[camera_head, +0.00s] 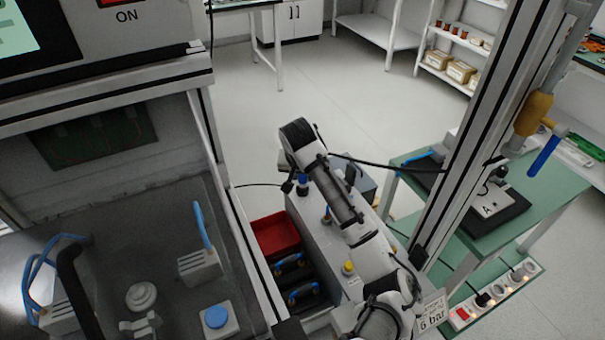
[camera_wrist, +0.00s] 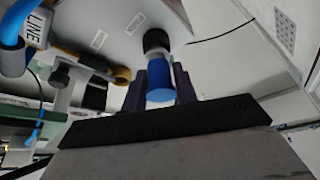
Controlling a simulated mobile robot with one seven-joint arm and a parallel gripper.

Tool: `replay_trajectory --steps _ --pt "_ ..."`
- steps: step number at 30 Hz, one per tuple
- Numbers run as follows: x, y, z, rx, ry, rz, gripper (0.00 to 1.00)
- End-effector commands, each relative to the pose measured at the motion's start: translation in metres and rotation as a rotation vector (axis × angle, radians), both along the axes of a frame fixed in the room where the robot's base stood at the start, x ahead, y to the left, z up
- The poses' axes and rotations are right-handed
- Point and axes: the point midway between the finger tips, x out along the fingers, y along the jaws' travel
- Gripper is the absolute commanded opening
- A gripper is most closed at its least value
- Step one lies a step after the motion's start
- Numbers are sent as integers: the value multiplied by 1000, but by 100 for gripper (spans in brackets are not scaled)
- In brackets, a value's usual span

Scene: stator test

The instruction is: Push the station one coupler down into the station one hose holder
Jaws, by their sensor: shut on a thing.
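In the wrist view my gripper (camera_wrist: 160,82) has its two dark fingers shut on a blue cylinder (camera_wrist: 160,88), which looks like the station one coupler. A black round piece (camera_wrist: 156,41) meets the cylinder's far end, against a pale grey surface. I cannot tell whether this is the hose holder or how deep the coupler sits. In the head view my arm reaches over a grey bench unit, and a small blue piece (camera_head: 303,181) shows beside its far end. The fingers are mostly hidden there by the arm.
A brass fitting (camera_wrist: 120,76) and a blue hose by a LINE label (camera_wrist: 37,28) lie left in the wrist view. In the head view a red bin (camera_head: 276,235) stands left of the unit, a frame post (camera_head: 480,130) right. Open floor lies beyond.

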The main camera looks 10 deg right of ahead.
Motion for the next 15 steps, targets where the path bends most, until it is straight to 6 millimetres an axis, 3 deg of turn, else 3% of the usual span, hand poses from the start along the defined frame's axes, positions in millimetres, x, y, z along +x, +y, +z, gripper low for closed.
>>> replay_trajectory --steps 15 --pt "0 0 -8 0 0 -1 4"
